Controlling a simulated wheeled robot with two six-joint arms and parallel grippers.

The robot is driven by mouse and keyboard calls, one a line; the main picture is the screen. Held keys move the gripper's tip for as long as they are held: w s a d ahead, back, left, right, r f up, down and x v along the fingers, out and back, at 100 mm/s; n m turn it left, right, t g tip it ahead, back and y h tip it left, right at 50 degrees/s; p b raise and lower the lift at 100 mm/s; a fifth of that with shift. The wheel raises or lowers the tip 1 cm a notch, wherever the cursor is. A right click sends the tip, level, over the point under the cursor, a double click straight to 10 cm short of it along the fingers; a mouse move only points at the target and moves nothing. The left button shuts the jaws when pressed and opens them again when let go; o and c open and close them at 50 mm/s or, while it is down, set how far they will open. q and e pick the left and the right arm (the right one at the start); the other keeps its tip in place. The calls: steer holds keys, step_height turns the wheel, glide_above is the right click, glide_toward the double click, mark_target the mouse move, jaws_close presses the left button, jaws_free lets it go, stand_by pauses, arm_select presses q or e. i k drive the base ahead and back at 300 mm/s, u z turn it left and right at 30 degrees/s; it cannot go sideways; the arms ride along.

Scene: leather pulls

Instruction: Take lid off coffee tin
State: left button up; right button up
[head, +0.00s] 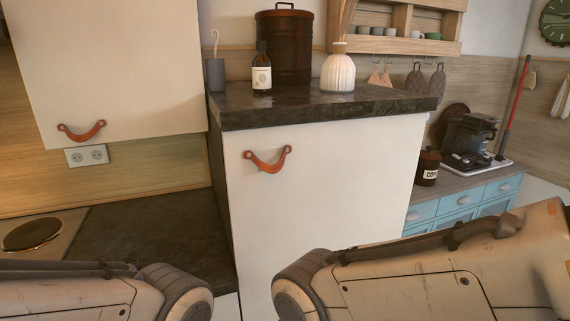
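The coffee tin (428,169) is a small dark brown canister with a pale label, partly cut off from view, that reads "CO". It stands on the low blue cabinet at the right, behind the edge of the tall white cabinet. Its dark lid (430,153) sits on top. Parts of both my arms show along the bottom edge, well in front of and below the tin. Neither gripper's fingers can be seen.
A tall white cabinet (310,210) with a leather pull and dark stone top (310,107) stands between me and the tin's left side. A large brown canister (285,62), bottle and white vase stand on it. A black coffee machine (466,138) is right of the tin.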

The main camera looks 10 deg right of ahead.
mark_target(429, 154)
steer(key=i, duration=0.4)
steer(key=z, duration=1.85)
steer(key=i, duration=3.3)
steer(key=u, duration=1.65)
